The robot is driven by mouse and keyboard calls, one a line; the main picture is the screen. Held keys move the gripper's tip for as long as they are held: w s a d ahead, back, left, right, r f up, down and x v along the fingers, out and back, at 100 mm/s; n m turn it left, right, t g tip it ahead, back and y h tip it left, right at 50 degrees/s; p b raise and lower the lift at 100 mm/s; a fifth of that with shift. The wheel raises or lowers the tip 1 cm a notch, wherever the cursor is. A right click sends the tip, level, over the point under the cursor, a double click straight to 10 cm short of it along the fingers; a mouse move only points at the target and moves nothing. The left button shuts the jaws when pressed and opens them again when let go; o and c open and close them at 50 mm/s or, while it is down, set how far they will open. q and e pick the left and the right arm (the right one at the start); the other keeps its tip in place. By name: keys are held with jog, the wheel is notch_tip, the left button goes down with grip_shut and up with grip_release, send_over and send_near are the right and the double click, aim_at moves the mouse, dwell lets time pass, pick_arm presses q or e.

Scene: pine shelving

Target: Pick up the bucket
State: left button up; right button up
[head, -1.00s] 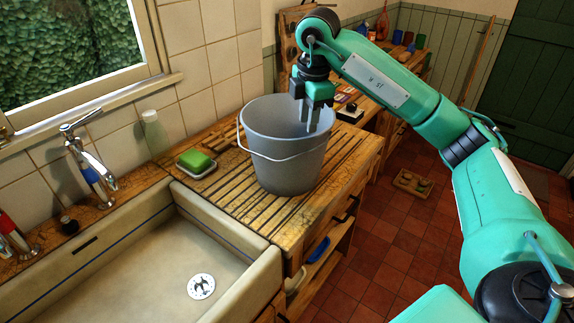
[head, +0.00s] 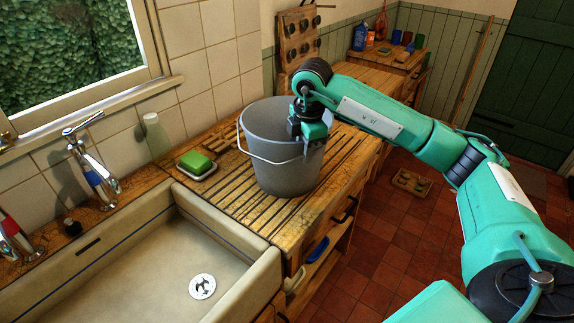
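The grey bucket (head: 283,176) stands upright on the grooved wooden draining board (head: 229,200) beside the sink. Its thin pale handle hangs down across its front. My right gripper (head: 307,147) points down at the bucket's front right rim. A finger shows against the outside of the bucket near the rim. The rest of the fingers are hidden, so I cannot tell whether they are closed on the rim. My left gripper is not in view.
A green soap bar (head: 195,162) in a white dish and a clear bottle (head: 155,134) stand left of the bucket. The sink (head: 130,270) is at front left. A wooden peg rack (head: 299,38) stands behind. Red-tiled floor (head: 385,245) lies to the right.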

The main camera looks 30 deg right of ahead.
grip_shut()
jog(key=shift+r, duration=0.15)
dwell(1.1)
